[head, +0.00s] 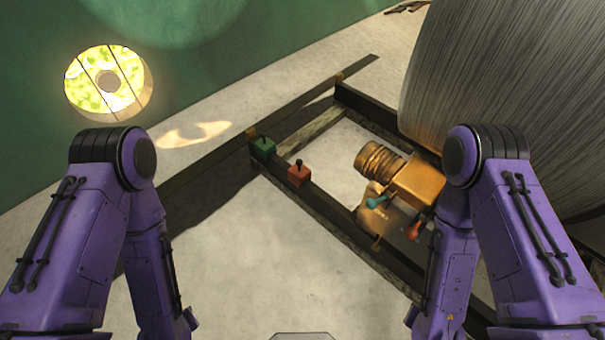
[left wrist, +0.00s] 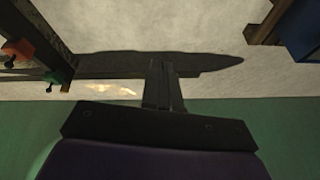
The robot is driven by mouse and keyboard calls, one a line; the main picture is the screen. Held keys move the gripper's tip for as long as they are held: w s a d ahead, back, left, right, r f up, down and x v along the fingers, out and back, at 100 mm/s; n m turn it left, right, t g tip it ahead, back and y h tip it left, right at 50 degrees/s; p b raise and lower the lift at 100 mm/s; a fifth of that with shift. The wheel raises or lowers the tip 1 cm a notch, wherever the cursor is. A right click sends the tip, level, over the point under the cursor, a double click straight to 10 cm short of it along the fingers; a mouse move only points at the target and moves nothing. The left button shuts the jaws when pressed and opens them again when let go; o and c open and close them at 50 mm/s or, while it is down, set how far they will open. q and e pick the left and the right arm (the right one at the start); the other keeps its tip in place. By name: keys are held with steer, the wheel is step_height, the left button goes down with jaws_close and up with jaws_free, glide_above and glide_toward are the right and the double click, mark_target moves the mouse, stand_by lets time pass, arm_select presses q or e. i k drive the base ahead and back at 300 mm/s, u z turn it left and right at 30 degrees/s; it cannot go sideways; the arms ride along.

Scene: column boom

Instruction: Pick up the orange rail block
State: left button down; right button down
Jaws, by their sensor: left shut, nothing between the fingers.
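The orange rail block (head: 299,176), a small red-orange cube with a black knob on top, sits on the dark rail (head: 325,205) in the middle of the head view. It also shows at the left edge of the left wrist view (left wrist: 17,49). My left gripper (left wrist: 163,63) shows in the left wrist view with its fingers together and empty, well to the right of the block and apart from it. In the head view only my arm links show; both grippers are out of that frame.
A green block (head: 262,150) with a knob sits on the rail beside the orange one. An orange motor-like unit (head: 415,184) with blue and red levers stands to the right. A large grey drum (head: 500,90) fills the upper right. Pale floor (head: 260,260) lies clear in front.

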mark_target(297, 173)
steer(key=u, duration=0.75)
steer(key=k, duration=1)
steer(key=u, duration=0.75)
steer(key=i, duration=2.25)
steer(key=z, duration=0.95)
steer(key=i, duration=1.05)
steer(key=z, duration=1.8)
steer(key=i, duration=0.85)
steer(key=z, duration=0.8)
